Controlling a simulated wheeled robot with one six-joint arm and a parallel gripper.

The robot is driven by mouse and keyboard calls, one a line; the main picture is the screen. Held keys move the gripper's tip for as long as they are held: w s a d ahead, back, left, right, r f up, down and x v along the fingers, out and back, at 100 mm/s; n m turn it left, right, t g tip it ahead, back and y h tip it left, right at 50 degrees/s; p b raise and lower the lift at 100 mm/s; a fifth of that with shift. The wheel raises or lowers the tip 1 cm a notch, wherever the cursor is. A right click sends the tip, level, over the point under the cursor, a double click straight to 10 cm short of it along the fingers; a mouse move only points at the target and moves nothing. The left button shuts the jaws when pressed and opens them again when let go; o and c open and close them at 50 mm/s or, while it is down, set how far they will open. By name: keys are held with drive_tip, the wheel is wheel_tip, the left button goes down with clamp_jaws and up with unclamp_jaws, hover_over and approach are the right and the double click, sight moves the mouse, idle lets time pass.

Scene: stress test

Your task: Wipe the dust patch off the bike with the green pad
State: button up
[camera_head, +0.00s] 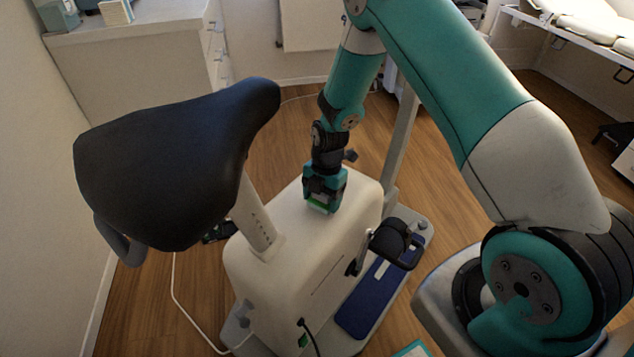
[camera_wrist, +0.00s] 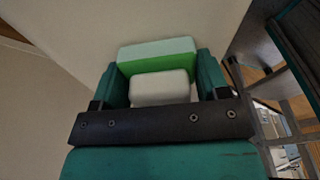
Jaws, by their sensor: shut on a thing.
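The exercise bike (camera_head: 265,290) has a white body, a black saddle (camera_head: 175,165) and a pedal (camera_head: 395,243). My gripper (camera_head: 322,203) is over the top of the white body, in front of the saddle post. It is shut on the green pad (camera_head: 318,207), which also shows between the fingers in the wrist view (camera_wrist: 160,62). The pad is at or very near the body's top surface; I cannot tell whether it touches. No dust patch can be made out in either view.
A cabinet with a counter (camera_head: 140,30) stands at the back left. A padded couch (camera_head: 590,25) is at the top right. A white cable (camera_head: 178,300) lies on the wooden floor left of the bike. A blue panel (camera_head: 372,295) lies along the bike's base.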

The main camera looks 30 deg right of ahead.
drive_tip(key=shift+s+a, duration=0.25)
drive_tip(key=shift+a, duration=0.35)
drive_tip(key=shift+s+a, duration=0.25)
drive_tip(key=shift+a, duration=0.3)
drive_tip(key=shift+s+a+r+p, duration=0.1)
drive_tip(key=shift+a+r+p, duration=0.15)
drive_tip(key=shift+p, duration=0.2)
wheel_tip(320, 180, up, 8)
drive_tip(key=p, duration=0.5)
drive_tip(key=shift+d+f, duration=0.15)
drive_tip(key=shift+f, duration=0.1)
